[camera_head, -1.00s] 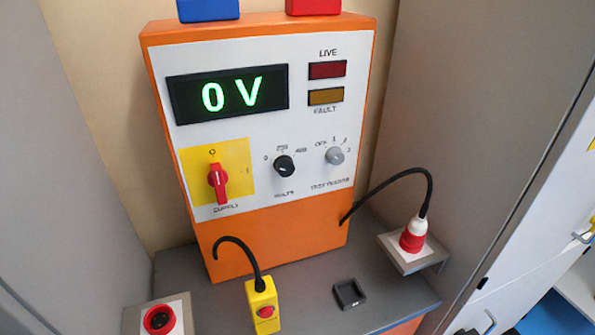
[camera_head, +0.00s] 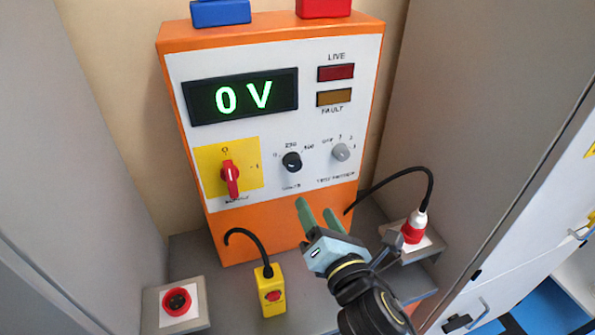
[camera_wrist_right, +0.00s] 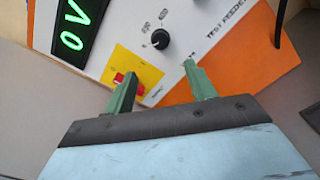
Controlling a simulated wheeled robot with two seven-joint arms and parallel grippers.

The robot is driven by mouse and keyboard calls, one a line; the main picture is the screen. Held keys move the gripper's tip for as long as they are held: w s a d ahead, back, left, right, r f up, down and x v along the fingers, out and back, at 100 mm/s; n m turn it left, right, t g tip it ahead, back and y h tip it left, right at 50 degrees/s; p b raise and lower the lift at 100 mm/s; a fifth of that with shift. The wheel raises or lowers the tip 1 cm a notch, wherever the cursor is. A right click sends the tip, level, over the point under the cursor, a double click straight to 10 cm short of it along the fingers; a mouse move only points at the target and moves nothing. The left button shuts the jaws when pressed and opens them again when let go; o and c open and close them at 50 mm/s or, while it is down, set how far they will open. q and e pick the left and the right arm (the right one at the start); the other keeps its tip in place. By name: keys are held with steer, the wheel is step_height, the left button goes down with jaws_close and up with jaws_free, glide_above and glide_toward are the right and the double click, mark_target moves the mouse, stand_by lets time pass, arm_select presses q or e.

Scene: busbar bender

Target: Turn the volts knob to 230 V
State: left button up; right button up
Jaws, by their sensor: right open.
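The black volts knob (camera_head: 292,162) sits in the middle of the white front panel, with marks 0, 230 and a third one around it. Its white pointer looks turned toward the 0 side. The display (camera_head: 241,96) reads 0 V. My right gripper (camera_head: 317,208) is open and empty, below and slightly right of the knob, its green fingers pointing up at the panel. In the right wrist view the knob (camera_wrist_right: 160,39) is beyond the fingertips, between them and apart from them. My left gripper is not in view.
The red supply switch (camera_head: 231,178) is left of the knob and the grey test feeder knob (camera_head: 341,152) is right. A yellow button box (camera_head: 271,291) stands on the bench below. A cable with a red plug (camera_head: 414,227) is at the right.

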mark_target(294, 166)
steer(key=x, duration=1.2)
steer(key=shift+w+f+p, duration=0.1)
steer(key=shift+w+p, duration=0.15)
steer(key=shift+p, duration=0.05)
steer(key=c, duration=1)
steer(key=shift+m, duration=0.3)
steer(key=m+p, duration=0.1)
steer(key=m, duration=0.4)
steer(key=m+p, duration=0.1)
steer(key=m, duration=0.5)
steer(key=shift+p, duration=0.35)
